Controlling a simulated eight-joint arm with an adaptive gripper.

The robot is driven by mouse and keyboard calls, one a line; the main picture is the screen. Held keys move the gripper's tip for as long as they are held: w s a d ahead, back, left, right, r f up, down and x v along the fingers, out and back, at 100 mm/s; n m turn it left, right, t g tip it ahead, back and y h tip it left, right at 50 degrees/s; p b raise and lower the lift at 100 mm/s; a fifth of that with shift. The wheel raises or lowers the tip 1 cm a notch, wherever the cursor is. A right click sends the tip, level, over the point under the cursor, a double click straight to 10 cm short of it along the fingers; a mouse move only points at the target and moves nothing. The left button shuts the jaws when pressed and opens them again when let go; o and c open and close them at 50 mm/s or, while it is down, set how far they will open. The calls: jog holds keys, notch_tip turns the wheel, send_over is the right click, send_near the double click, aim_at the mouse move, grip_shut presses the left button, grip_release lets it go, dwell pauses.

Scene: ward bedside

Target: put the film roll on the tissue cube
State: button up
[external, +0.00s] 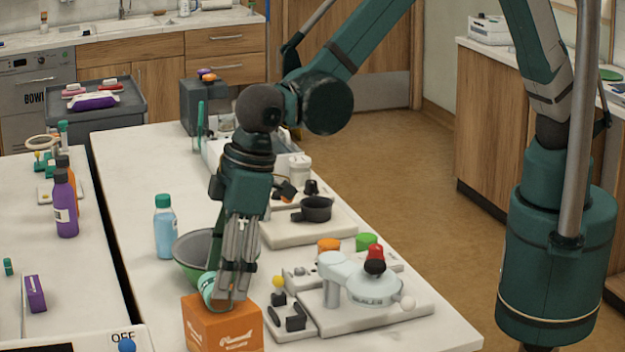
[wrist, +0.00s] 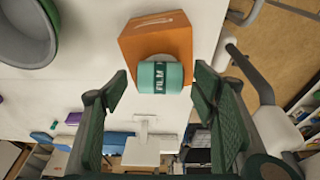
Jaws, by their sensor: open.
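The orange tissue cube (external: 222,331) stands on the near end of the white counter and shows in the wrist view (wrist: 150,36). The teal film roll (wrist: 160,77), marked FILM, lies on its side at the cube's top, near one edge in the wrist view. In the external view the film roll (external: 208,289) is partly hidden by my fingers. My gripper (external: 230,298) is open just over the cube. In the wrist view its fingers (wrist: 160,88) stand apart on either side of the roll, with gaps visible.
A green bowl (external: 190,262) stands close behind the cube, with a blue bottle (external: 164,228) beyond it. A sealer device (external: 365,290) and a small control board (external: 290,318) sit right of the cube. Counter left of the cube is clear.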

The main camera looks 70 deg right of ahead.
jog(key=v, duration=1)
jog(key=shift+r, duration=0.35)
dwell(0.4)
jog(key=shift+d, duration=0.1)
jog(key=w+d+r+m+t, duration=0.15)
jog(key=d+r, duration=0.25)
jog(key=d, duration=0.8)
jog(key=w+d+r+m, duration=0.1)
jog(key=w+d+r, duration=0.2)
jog(key=d, duration=0.9)
jog(key=w+d+r+m+t, duration=0.15)
jog(key=d+r, duration=0.25)
jog(key=d, duration=0.8)
jog(key=s+d+m, duration=0.1)
jog(key=s+d, duration=0.3)
jog(key=d, duration=0.6)
jog(key=s+d+f+m+t+h, duration=0.1)
jog(key=s+d, duration=0.4)
jog(key=d, duration=0.5)
jog(key=s+d+f+m+t+h, duration=0.1)
jog(key=s+d+m, duration=0.2)
jog(key=d, duration=0.7)
jog(key=shift+s+d, duration=0.3)
jog(key=shift+s, duration=0.35)
